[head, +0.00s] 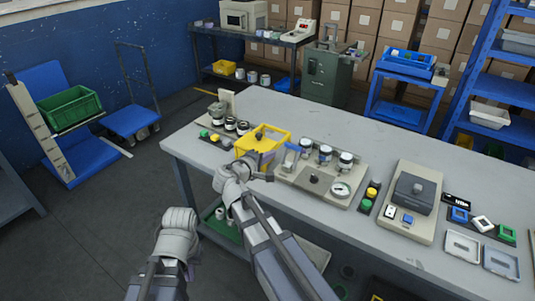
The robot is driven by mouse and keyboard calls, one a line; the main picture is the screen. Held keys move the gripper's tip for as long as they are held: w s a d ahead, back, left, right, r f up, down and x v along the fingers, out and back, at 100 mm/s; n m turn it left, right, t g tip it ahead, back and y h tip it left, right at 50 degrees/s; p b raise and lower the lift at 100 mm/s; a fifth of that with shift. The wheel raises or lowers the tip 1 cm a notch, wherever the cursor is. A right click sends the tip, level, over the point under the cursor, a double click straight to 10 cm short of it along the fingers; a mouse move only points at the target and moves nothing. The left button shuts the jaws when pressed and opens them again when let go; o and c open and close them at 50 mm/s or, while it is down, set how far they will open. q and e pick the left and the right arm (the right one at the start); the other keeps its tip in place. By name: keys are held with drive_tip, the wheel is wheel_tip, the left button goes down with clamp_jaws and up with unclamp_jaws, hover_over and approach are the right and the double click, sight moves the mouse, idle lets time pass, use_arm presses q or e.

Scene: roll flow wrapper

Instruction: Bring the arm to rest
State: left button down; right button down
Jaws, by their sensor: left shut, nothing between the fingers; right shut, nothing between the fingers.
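My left gripper (179,219) is at the end of the arm on the left, over the floor in front of the table. Its fingers are hard to make out from this angle. My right gripper (263,166) is over the table's front edge, in front of the yellow tray and left of the beige fixture board. It is small in the picture and shut, with nothing seen in it.
The grey table (385,135) holds a yellow tray (277,140), a fixture board (318,186) with several jars and a gauge, and a grey device (412,195). Two shallow trays (462,245) lie at the right. The table's rear strip is clear.

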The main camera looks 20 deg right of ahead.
drive_tip(key=shift+d+f, duration=0.1)
drive_tip(key=shift+d, duration=0.05)
drive_tip(key=s+a+f+m+g+y+p, duration=0.2)
drive_tip(key=s+a+f+g+y, duration=0.2)
drive_tip(key=s+a, duration=0.6)
drive_tip(key=s+a+f+m+g+y+p, duration=0.1)
drive_tip(key=s+a+f+g+y+p, duration=0.1)
drive_tip(key=s+a+f+g+y, duration=0.3)
drive_tip(key=s+a+f+y, duration=0.1)
drive_tip(key=s+a, duration=0.3)
drive_tip(key=s, duration=0.4)
drive_tip(key=shift+a+f+m+p, duration=0.3)
drive_tip(key=shift+a+f+m, duration=0.05)
drive_tip(key=shift+m, duration=0.05)
